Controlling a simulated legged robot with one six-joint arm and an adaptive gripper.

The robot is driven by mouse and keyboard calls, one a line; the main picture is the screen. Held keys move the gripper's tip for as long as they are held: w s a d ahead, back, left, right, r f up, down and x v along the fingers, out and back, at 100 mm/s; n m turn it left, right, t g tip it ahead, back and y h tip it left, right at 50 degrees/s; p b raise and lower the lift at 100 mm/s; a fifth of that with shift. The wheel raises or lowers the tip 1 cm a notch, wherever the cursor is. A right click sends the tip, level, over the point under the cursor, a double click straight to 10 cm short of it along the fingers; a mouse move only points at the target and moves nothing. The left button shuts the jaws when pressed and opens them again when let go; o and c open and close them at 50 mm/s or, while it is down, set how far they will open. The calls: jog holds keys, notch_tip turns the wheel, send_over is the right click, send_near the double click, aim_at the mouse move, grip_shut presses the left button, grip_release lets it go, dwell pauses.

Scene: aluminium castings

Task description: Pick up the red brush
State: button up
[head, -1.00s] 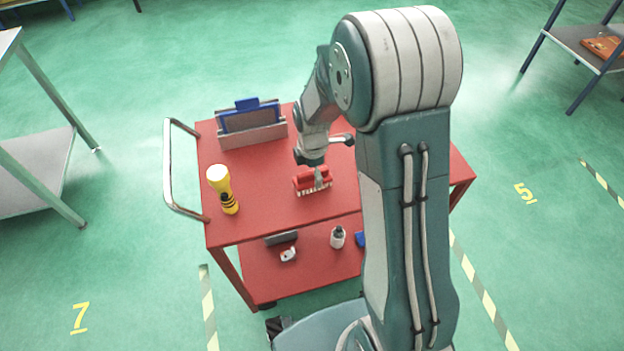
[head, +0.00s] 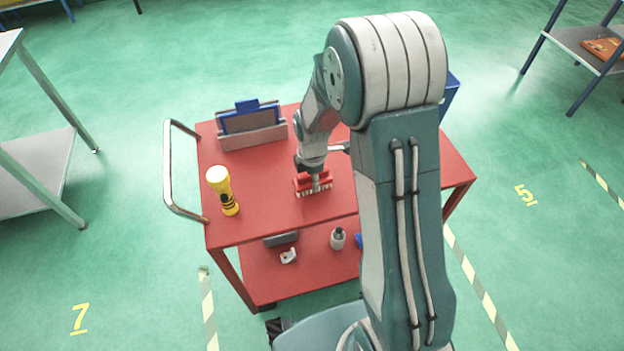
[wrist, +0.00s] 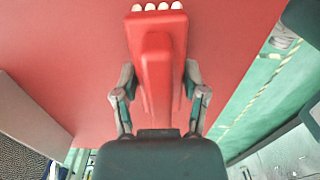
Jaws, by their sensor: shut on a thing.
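The red brush (head: 303,183) with pale bristles is on or just above the red top of the trolley (head: 260,215); I cannot tell whether it touches. In the wrist view the brush (wrist: 157,60) shows its red handle and a row of pale bristle tufts at the top edge. My gripper (head: 316,178) comes down over the brush from above. In the wrist view the two fingers of my gripper (wrist: 160,92) stand on either side of the handle, shut on it.
A yellow flashlight (head: 222,190) stands left of the brush. A grey holder with a blue clipboard (head: 249,120) stands behind. The trolley top is clear in front of the brush.

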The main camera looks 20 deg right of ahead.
jog(key=shift+r, duration=0.55)
jog(key=s+d+r, duration=0.9)
jog(key=s+r, duration=0.2)
jog(key=shift+r, duration=0.4)
jog(key=shift+w, duration=0.1)
jog(key=o, duration=0.6)
jog(key=c, duration=0.4)
jog(key=shift+w, duration=0.1)
